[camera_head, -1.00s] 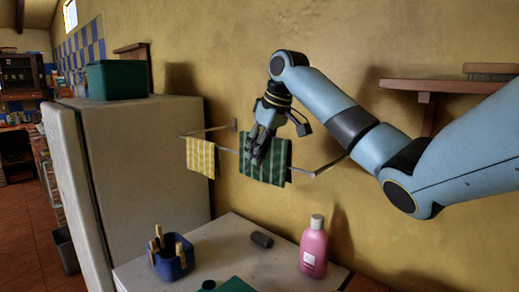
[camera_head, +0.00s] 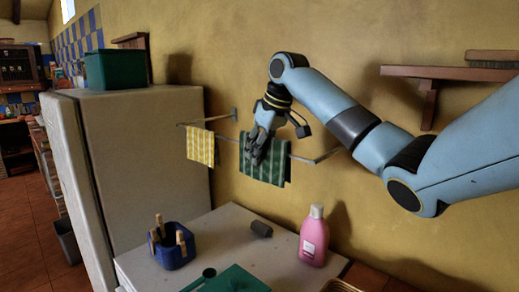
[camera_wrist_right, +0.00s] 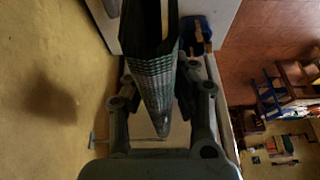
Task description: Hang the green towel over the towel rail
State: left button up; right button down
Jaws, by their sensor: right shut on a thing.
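The green striped towel (camera_head: 272,168) is at the towel rail (camera_head: 304,160) on the yellow wall and hangs down in front of it. My right gripper (camera_head: 254,152) is shut on the towel near its upper left part. In the right wrist view, the towel (camera_wrist_right: 153,85) runs between the two fingers of my right gripper (camera_wrist_right: 160,85). The gripper hides part of the towel's top, so I cannot tell how far it lies over the bar. My left gripper is out of view.
A yellow striped towel (camera_head: 201,147) hangs on the rail's left part. A fridge (camera_head: 150,150) stands left; a wooden shelf (camera_head: 445,74) is at right.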

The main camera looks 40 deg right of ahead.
jog(key=shift+f, duration=1.05)
jog(key=c, duration=0.6)
grip_release()
notch_tip(320, 180, up, 2)
jog(key=shift+r+p, duration=0.2)
jog(key=shift+p, duration=0.7)
jog(key=shift+r, duration=3.25)
